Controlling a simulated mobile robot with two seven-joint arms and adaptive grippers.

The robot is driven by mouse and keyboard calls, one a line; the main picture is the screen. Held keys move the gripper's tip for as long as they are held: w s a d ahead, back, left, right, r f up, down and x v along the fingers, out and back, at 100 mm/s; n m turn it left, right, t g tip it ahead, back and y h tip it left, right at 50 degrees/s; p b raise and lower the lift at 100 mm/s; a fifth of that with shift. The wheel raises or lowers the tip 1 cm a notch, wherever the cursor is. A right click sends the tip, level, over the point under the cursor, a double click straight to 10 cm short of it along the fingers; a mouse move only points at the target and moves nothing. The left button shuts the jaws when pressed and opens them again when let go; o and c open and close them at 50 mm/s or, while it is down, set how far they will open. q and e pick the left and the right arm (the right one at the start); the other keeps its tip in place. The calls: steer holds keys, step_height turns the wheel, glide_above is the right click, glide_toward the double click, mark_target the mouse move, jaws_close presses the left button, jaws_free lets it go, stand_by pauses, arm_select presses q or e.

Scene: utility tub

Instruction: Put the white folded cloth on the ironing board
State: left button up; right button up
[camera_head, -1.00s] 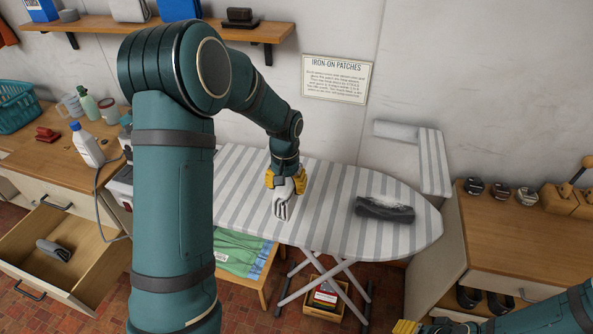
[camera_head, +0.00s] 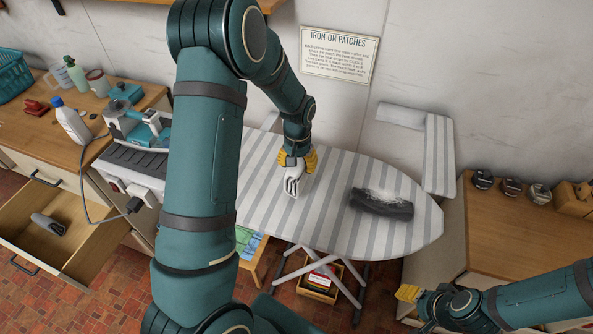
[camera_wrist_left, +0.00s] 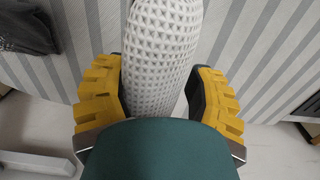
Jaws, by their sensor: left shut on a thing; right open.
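My left gripper (camera_head: 297,160) is shut on the white folded cloth (camera_head: 293,183), which hangs from its yellow fingers over the ironing board. In the left wrist view the cloth (camera_wrist_left: 165,50) shows a waffle texture between the two fingers (camera_wrist_left: 163,95). The ironing board (camera_head: 340,225) has a grey and white striped cover. I cannot tell whether the cloth touches it. My right gripper (camera_head: 408,293) is at the lower right, low in front of the board, open, with its fingers only partly visible.
A dark grey folded cloth with a pale fuzzy top (camera_head: 382,203) lies on the board's right half. A counter with bottles (camera_head: 72,120) and an open drawer (camera_head: 85,235) stand at the left. A wooden cabinet (camera_head: 515,235) stands right of the board. The board is clear between the cloths.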

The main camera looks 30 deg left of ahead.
arm_select(q)
steer(key=shift+w+f, duration=0.1)
steer(key=shift+f, duration=1.75)
steer(key=shift+f, duration=0.15)
steer(key=o, duration=1.2)
steer(key=shift+o, duration=0.2)
